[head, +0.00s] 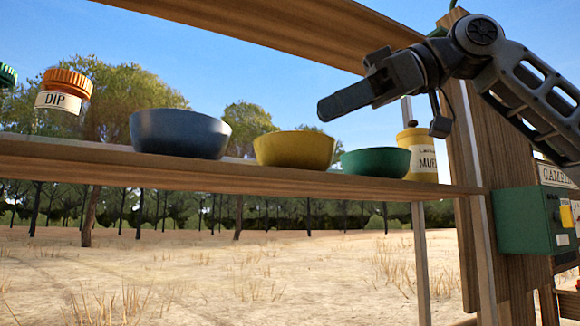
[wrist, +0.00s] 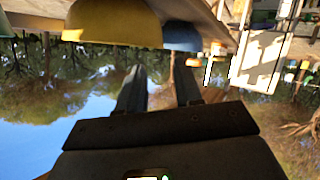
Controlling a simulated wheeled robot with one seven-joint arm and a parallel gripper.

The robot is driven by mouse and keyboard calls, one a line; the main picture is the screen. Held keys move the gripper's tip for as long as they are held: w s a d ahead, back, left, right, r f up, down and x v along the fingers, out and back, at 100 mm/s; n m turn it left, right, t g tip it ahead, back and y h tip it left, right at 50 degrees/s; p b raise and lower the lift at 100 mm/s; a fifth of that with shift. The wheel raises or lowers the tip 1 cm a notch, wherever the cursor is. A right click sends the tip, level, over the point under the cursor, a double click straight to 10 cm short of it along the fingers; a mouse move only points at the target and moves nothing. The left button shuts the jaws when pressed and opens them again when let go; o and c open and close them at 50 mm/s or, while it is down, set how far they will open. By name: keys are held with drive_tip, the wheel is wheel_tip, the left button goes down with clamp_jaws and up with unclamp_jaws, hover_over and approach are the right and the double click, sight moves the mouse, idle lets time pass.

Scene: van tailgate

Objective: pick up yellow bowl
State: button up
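The yellow bowl (head: 294,150) stands upright on a wooden shelf (head: 250,178), between a larger blue bowl (head: 180,134) and a smaller green bowl (head: 376,162). My gripper (head: 322,108) is above and to the right of the yellow bowl in the head view, apart from it. The wrist view is upside down. There the yellow bowl (wrist: 112,24) is at the top, beyond my two fingers (wrist: 159,72), which are spread with nothing between them. The blue bowl (wrist: 182,38) shows beside it.
A jar labelled DIP with an orange lid (head: 64,91) is at the left. A yellow-lidded jar (head: 418,150) stands right of the green bowl, by a wooden post. A wooden beam (head: 270,25) runs overhead. A green box (head: 526,220) is at the right.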

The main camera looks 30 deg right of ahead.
sight(281, 134)
drive_tip(key=shift+p+x, duration=0.45)
drive_tip(key=shift+x, duration=2.7)
drive_tip(key=shift+s+f, duration=0.1)
drive_tip(key=shift+f, duration=0.1)
drive_tip(key=shift+c, duration=0.4)
clamp_jaws()
